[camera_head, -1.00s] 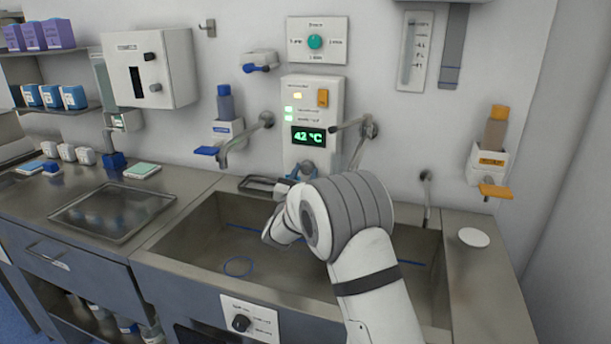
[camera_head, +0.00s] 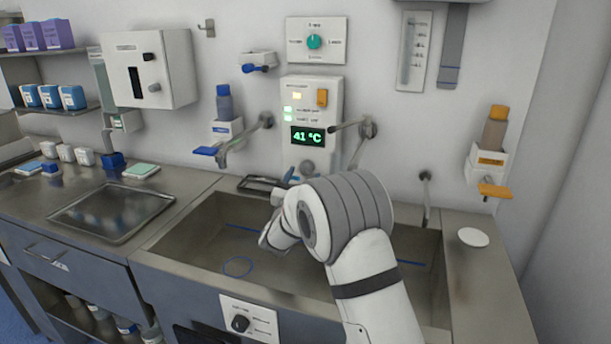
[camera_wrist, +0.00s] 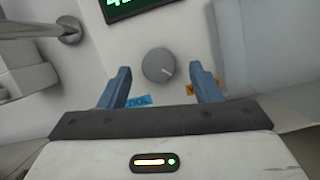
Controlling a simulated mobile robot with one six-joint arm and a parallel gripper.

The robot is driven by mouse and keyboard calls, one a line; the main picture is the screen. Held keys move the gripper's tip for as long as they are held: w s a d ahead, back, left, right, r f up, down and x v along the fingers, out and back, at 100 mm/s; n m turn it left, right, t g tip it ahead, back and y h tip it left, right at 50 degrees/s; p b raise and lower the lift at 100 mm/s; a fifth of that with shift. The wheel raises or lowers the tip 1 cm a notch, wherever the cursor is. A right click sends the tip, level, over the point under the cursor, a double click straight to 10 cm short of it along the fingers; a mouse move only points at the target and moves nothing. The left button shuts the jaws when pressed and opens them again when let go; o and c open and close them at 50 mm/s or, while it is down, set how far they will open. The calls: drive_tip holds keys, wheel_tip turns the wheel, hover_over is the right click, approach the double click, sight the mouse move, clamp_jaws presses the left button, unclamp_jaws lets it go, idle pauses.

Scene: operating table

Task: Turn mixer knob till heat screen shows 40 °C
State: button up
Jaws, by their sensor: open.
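The heat screen (camera_head: 308,136) on the white wall panel reads 41 °C in green digits. Its lower edge also shows at the top of the wrist view (camera_wrist: 128,6), where the digits are cut off. The round grey mixer knob (camera_wrist: 158,65) sits below the screen, with a light pointer line toward its right side. It also shows in the head view (camera_head: 307,168). My gripper (camera_wrist: 160,80) is open, its two blue fingers apart at either side below the knob, with nothing between them. In the head view my arm hides most of the gripper.
A blue "COOL" label (camera_wrist: 138,101) and a partly hidden orange label (camera_wrist: 203,86) flank the knob. Metal spouts (camera_head: 245,138) and (camera_head: 362,142) stick out on both sides of the panel. The steel sink (camera_head: 200,240) lies below.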

drive_tip(key=v, duration=0.6)
drive_tip(key=shift+s+b, duration=0.2)
drive_tip(key=shift+b, duration=0.1)
drive_tip(key=shift+d, duration=0.1)
